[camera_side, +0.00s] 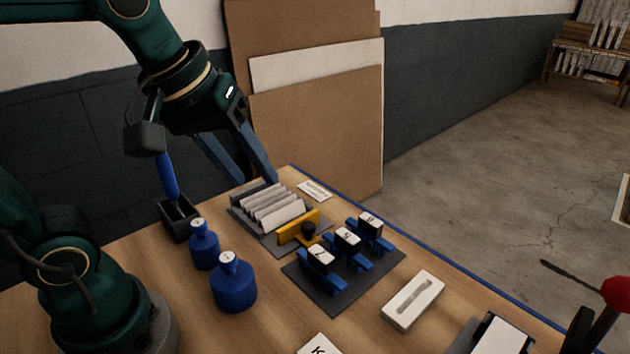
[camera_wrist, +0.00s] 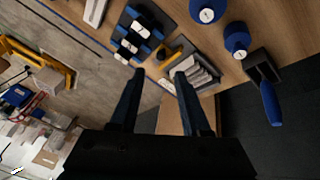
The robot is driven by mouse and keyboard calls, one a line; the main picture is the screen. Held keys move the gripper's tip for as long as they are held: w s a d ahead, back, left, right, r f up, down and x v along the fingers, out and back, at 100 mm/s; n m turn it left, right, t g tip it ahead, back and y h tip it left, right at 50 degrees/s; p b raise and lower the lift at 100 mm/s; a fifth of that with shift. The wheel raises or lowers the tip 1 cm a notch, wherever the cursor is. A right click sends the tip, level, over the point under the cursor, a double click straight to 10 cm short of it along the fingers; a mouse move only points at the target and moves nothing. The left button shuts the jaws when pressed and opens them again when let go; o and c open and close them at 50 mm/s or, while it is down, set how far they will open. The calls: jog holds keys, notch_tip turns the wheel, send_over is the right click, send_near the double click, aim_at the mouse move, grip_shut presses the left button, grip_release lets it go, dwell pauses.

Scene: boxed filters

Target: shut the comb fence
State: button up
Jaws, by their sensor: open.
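The comb (camera_side: 238,213) is a dark grey tray near the back of the table, holding several pale filters (camera_side: 272,205) that lean in a row. The fence (camera_side: 298,228) is a yellow bar with a black knob (camera_side: 308,230), at the front end of the row. In the wrist view the yellow fence (camera_wrist: 174,53) and the filters (camera_wrist: 203,75) lie just beyond my fingertips. I cannot tell whether the fence touches the filters. My gripper (camera_side: 243,172) is open and empty, above and behind the comb; its two blue fingers (camera_wrist: 158,72) are spread wide in the wrist view.
A dark mat (camera_side: 332,297) with blue clamps holding numbered white blocks (camera_side: 347,237) lies right of the fence. Two blue bottles (camera_side: 233,283) and a black holder with a blue-handled tool (camera_side: 180,217) stand left. A white box (camera_side: 412,300) lies front right. Boards lean behind the table.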

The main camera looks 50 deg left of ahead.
jog(key=w+f+n+g, duration=0.1)
jog(key=w+n+g, duration=0.1)
jog(key=w+n, duration=0.3)
jog(key=n+g, duration=0.2)
jog(key=g, duration=0.1)
send_over(308, 225)
notch_tip(308, 225, down, 11)
jog(key=shift+d+r, duration=0.1)
jog(key=shift+r, duration=0.1)
jog(key=shift+f, duration=2.75)
grip_shut()
jog(key=shift+r, duration=0.1)
